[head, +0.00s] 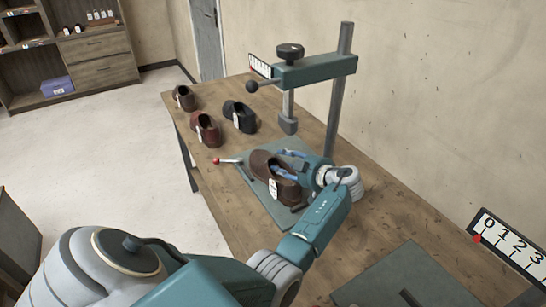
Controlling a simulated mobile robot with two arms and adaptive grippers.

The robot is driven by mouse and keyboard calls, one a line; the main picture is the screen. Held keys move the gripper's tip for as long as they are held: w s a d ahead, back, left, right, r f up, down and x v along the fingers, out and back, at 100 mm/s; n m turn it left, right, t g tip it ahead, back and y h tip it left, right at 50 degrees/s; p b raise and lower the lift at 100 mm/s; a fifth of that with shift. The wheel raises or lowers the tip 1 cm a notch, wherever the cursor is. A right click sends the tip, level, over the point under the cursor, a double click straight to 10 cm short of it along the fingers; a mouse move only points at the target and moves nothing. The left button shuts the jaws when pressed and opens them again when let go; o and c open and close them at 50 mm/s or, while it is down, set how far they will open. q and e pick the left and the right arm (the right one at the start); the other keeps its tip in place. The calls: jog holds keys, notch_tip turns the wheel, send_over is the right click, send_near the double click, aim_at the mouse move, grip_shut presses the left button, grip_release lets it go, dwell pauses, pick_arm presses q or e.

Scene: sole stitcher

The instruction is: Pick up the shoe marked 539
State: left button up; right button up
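A dark brown shoe (262,166) sits on the grey base plate (250,184) of the stitching machine, with a white tag hanging on its near side. I cannot tell whether the fingers are closed on the shoe. Farther back on the bench stand a reddish-brown shoe (209,131), a black shoe (243,118) and a small dark brown shoe (185,98), each with a white tag. The tag numbers are too small to read. My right gripper is not in view.
The machine's post (339,92) and overhanging teal arm (314,69) rise behind the plate. A red-knobbed lever (216,161) sticks out left. A dark green mat (404,276) and a number board (510,246) are at the right. The bench between is bare.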

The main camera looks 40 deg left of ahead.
pick_arm(q)
grip_shut()
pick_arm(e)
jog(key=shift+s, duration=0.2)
pick_arm(q)
jog(key=shift+r, duration=0.1)
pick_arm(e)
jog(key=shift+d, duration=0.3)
pick_arm(q)
jog(key=shift+r, duration=0.1)
